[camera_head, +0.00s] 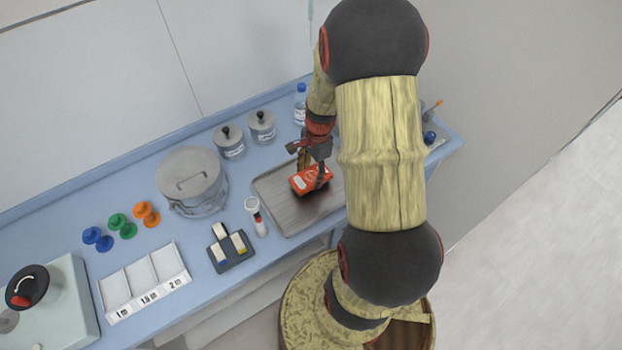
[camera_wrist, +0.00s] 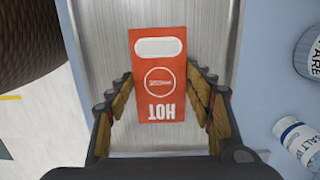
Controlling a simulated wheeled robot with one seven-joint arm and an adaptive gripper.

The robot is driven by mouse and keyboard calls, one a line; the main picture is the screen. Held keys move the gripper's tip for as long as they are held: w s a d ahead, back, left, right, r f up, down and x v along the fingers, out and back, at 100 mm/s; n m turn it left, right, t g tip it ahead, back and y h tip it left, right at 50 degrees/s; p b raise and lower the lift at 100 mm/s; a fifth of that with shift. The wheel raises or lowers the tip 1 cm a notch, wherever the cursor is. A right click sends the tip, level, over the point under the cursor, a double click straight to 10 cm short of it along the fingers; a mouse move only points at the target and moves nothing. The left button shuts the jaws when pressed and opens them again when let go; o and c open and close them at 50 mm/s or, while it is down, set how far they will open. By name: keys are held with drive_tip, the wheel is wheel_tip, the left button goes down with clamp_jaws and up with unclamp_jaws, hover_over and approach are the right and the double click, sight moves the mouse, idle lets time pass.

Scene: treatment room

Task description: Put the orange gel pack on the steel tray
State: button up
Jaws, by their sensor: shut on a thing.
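The orange gel pack (camera_head: 311,180) is at the steel tray in the head view, between the fingers of my gripper (camera_head: 310,165). In the wrist view the pack (camera_wrist: 159,75) shows a white oval and the word HOT, with the tray's metal surface behind it. My gripper (camera_wrist: 160,103) is shut on the pack, with a finger along each side. The steel tray (camera_head: 283,208) lies on the blue counter, and its right part is hidden by my arm. I cannot tell whether the pack touches the tray.
Left of the tray stand a large steel pot (camera_head: 191,182), a white tube (camera_head: 256,216) and a dark block holder (camera_head: 231,248). Two lidded jars (camera_head: 262,127) and a bottle (camera_head: 300,104) stand behind. Bare tray surface shows left of the pack.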

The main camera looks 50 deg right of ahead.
sight(311, 176)
drive_tip(key=shift+f, duration=1.35)
drive_tip(key=shift+f, duration=0.1)
drive_tip(key=o, duration=1.3)
drive_tip(key=shift+f, duration=0.1)
drive_tip(key=shift+a, duration=0.1)
